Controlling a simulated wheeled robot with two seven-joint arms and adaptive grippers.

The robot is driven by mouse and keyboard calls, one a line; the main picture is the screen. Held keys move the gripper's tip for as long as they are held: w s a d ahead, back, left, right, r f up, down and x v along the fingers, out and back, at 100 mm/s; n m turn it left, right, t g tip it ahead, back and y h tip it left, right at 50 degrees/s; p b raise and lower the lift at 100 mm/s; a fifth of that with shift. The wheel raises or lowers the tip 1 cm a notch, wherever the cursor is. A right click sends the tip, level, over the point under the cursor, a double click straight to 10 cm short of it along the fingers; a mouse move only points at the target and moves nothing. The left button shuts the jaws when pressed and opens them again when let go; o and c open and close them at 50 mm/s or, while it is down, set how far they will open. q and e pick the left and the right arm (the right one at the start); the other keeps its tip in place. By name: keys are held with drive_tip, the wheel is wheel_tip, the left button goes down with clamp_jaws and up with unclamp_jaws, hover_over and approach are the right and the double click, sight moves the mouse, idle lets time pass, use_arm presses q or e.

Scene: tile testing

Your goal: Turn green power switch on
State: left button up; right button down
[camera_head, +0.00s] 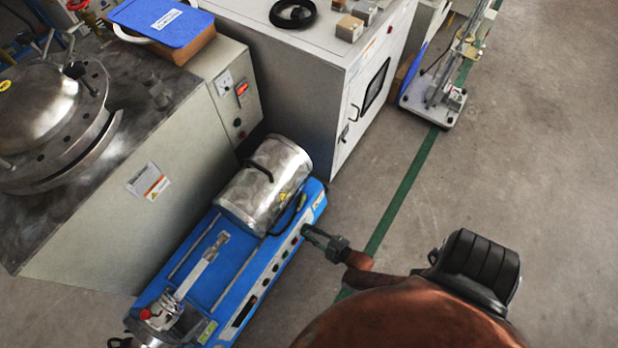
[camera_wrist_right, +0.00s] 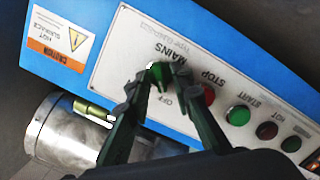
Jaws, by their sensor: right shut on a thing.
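The green power switch (camera_wrist_right: 157,73) is on the white control panel of a blue machine, beside the printed word MAINS, in the right wrist view. My right gripper (camera_wrist_right: 148,88) is at this switch, with its dark fingertips on either side of it, shut on it. The fingers cover part of the switch, so its exact setting is hard to tell. In the head view my right gripper (camera_head: 309,233) reaches the right end of the panel on the blue machine (camera_head: 228,290), and the switch is hidden there. My left gripper is not in view.
A red stop button (camera_wrist_right: 209,94) and a green start button (camera_wrist_right: 238,115) sit close beside the switch. A steel drum (camera_head: 265,185) lies on the blue machine. A grey cabinet (camera_head: 310,80) stands behind it. The floor to the right is mostly clear.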

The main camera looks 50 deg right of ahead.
drive_tip(key=m, duration=0.5)
drive_tip(key=shift+d+y, duration=0.1)
drive_tip(key=shift+y, duration=0.2)
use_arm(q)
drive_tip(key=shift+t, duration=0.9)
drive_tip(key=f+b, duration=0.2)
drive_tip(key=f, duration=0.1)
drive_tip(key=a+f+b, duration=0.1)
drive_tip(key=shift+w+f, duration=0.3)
use_arm(e)
drive_tip(key=m, duration=0.5)
drive_tip(key=m+y, duration=0.1)
drive_tip(key=m, duration=0.5)
drive_tip(key=shift+d+f, duration=0.1)
drive_tip(key=shift+d, duration=0.1)
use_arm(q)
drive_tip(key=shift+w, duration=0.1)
use_arm(e)
drive_tip(key=shift+m, duration=0.4)
drive_tip(key=c, duration=2.1)
unclamp_jaws()
